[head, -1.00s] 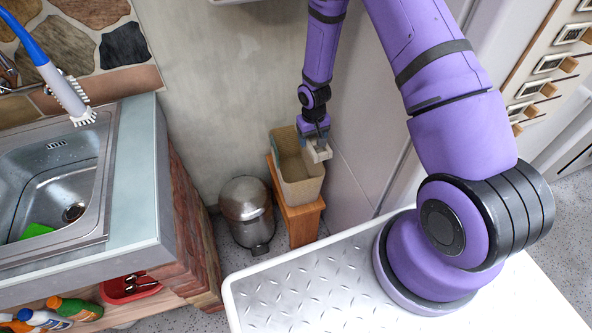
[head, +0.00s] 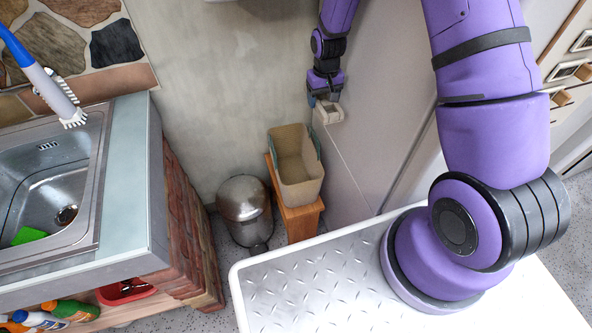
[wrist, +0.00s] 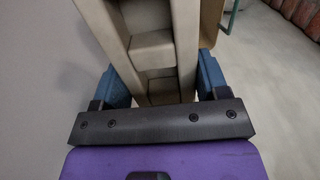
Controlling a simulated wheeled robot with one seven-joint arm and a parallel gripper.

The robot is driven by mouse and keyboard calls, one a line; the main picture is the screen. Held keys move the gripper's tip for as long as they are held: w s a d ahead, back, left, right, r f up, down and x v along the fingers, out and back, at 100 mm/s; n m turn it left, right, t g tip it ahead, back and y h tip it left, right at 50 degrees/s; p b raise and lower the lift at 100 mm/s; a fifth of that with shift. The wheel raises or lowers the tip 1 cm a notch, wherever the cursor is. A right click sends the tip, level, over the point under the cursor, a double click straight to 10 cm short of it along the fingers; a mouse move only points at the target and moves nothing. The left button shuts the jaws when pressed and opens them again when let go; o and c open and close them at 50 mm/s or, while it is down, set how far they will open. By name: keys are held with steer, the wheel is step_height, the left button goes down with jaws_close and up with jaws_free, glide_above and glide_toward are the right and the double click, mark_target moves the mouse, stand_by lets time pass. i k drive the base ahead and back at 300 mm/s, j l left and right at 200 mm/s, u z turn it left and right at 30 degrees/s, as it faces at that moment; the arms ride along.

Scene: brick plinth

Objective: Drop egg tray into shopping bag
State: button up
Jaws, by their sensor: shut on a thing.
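The egg tray (head: 330,114) is a pale beige block with cup-like hollows, held at the end of my arm. My gripper (head: 325,100) is shut on it; in the wrist view the blue fingers of my gripper (wrist: 158,78) press both sides of the egg tray (wrist: 151,46). The shopping bag (head: 302,192) is a tan, open-topped bag standing upright. In the head view the tray appears above and right of the bag, apart from it, near the pale wall panel. The bag looks empty, though its bottom is partly shaded. Its tan edge (wrist: 211,22) shows in the wrist view.
The bag stands on a small wooden stool (head: 299,219). A metal pedal bin (head: 244,208) is close on its left. A sink counter (head: 133,180) with brick side lies further left. The pale panel (head: 375,130) bounds the right side.

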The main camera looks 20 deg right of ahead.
mark_target(298, 179)
steer(key=k+j+z, duration=0.2)
steer(key=j, duration=0.15)
steer(key=j+z, duration=0.15)
steer(key=j, duration=0.2)
steer(key=k+j+z, duration=0.2)
steer(key=j, duration=0.15)
steer(key=k+j+z, duration=0.2)
steer(key=i+j+z, duration=0.2)
steer(key=i+z, duration=0.2)
steer(key=i, duration=0.2)
